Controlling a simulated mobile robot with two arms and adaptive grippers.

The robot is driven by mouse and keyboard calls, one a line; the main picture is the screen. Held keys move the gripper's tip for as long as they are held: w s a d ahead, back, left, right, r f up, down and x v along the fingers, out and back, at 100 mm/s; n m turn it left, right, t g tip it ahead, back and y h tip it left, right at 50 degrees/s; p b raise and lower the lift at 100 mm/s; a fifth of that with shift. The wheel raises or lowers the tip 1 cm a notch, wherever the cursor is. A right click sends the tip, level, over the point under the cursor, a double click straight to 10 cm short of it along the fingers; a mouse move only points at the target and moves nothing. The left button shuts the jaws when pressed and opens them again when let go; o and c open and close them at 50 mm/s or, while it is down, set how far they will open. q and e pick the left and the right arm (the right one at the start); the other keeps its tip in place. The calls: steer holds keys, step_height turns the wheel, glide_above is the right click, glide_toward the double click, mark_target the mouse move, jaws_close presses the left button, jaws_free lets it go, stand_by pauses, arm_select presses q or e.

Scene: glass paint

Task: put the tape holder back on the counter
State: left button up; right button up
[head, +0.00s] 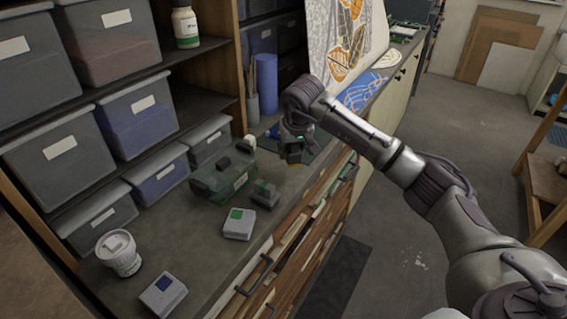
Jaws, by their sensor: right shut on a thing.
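My right gripper (294,139) reaches in from the right and points down near the counter's (206,252) front edge. My left gripper is not in view.
A dark green case (222,179) and a small green block (265,194) are on the counter near the gripper. A green-labelled box (239,224), a blue-labelled box (163,295) and a white tub (119,254) stand nearer. Shelved bins (137,115) line the left.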

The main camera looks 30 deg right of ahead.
mark_target(283, 174)
steer(key=shift+a+f, duration=0.35)
steer(key=shift+a, duration=0.45)
steer(key=shift+a+f+p, duration=0.35)
steer(key=shift+a+f, duration=0.05)
steer(key=shift+f, duration=0.1)
step_height(283, 174, down, 3)
steer(key=shift+f+p, duration=0.15)
steer(key=shift+p, duration=0.65)
steer(key=shift+f, duration=0.25)
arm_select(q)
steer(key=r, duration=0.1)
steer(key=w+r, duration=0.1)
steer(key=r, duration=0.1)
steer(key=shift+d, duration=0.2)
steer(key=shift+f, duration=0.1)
arm_select(e)
steer(key=shift+f, duration=0.2)
steer(key=o, duration=1)
steer(key=shift+r, duration=0.1)
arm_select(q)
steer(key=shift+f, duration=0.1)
